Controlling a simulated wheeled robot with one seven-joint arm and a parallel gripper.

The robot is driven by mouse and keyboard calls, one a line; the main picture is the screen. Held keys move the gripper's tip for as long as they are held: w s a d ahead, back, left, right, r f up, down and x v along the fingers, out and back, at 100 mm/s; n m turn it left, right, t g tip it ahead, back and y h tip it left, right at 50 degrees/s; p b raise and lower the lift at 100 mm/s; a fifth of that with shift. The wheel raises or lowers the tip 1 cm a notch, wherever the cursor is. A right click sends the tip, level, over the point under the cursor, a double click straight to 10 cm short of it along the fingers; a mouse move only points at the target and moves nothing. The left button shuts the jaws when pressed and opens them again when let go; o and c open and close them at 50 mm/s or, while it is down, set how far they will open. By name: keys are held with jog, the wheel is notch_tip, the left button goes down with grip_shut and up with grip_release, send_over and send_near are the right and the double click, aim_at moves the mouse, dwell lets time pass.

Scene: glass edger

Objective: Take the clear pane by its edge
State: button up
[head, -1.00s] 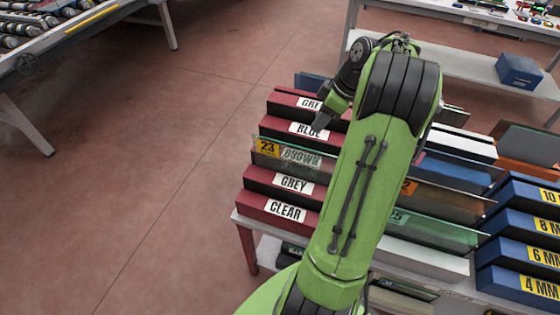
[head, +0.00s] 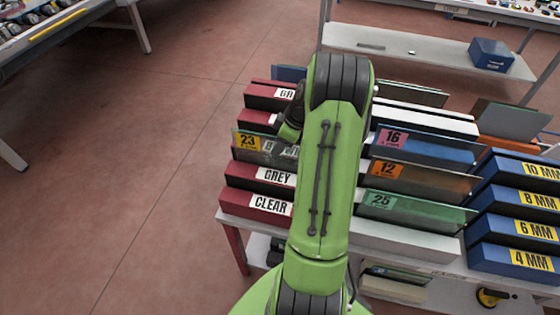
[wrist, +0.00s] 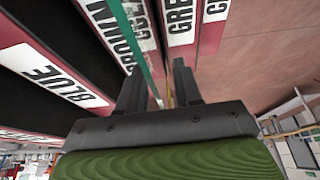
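The clear pane (head: 250,146), tagged with a yellow 23, stands upright on edge in the rack, with the BROWN label showing through it. Its right part is hidden behind my arm. In the wrist view its green edge (wrist: 142,52) runs down between the two fingers. My gripper (wrist: 158,68) is open, with one finger on each side of the edge and a gap showing.
Red dividers labelled GREY (head: 275,176) and CLEAR (head: 268,204) stand in front. A blue pane (head: 425,146), a brown pane (head: 420,178) and a green pane (head: 415,209) stand to the right. Blue dividers (head: 520,228) are at far right. The floor at left is clear.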

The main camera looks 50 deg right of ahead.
grip_shut()
jog(key=shift+r, duration=0.1)
dwell(1.3)
